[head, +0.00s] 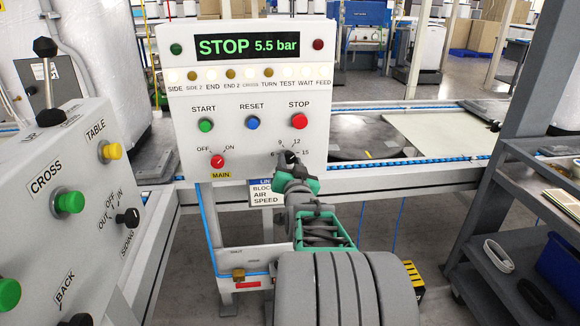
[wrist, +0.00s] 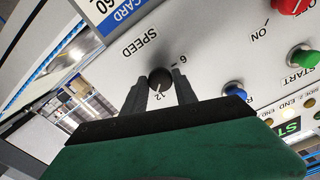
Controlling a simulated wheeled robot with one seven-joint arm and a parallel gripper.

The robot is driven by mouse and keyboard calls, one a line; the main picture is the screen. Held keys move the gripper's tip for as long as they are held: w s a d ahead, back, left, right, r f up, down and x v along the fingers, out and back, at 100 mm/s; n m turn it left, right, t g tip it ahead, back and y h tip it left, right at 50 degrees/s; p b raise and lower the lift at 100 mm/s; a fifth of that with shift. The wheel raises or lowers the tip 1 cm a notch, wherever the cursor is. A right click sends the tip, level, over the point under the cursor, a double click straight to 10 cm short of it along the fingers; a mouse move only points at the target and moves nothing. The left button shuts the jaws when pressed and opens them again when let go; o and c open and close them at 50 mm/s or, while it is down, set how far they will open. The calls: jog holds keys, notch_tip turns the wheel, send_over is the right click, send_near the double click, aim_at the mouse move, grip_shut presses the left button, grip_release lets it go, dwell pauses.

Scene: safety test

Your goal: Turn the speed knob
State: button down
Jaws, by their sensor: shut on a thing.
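In the wrist view the knob (wrist: 160,77) stands between my two dark finger tips, beside the upside-down word SPEED. My gripper (head: 289,165) is shut on the knob in the head view and hides part of its dial. The same gripper shows in the wrist view (wrist: 161,86). Where the knob's pointer stands is hard to tell.
Above the knob are a red STOP button (head: 299,121), a blue RESET button (head: 252,123) and a green START button (head: 206,125). A red MAIN switch (head: 218,161) is to its left. A grey shelf cart (head: 520,260) stands right.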

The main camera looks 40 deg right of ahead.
jog(key=m+b, duration=0.1)
jog(key=m, duration=0.2)
jog(key=shift+m, duration=0.4)
jog(key=shift+m+b, duration=0.45)
jog(key=shift+m, duration=1.45)
jog(key=shift+r, duration=0.1)
jog(key=c, duration=1)
grip_release()
jog(key=shift+o, duration=0.2)
jog(key=p+v, duration=0.1)
jog(key=v, duration=0.6)
jog(key=shift+s+a, duration=0.25)
jog(key=shift+a, duration=0.05)
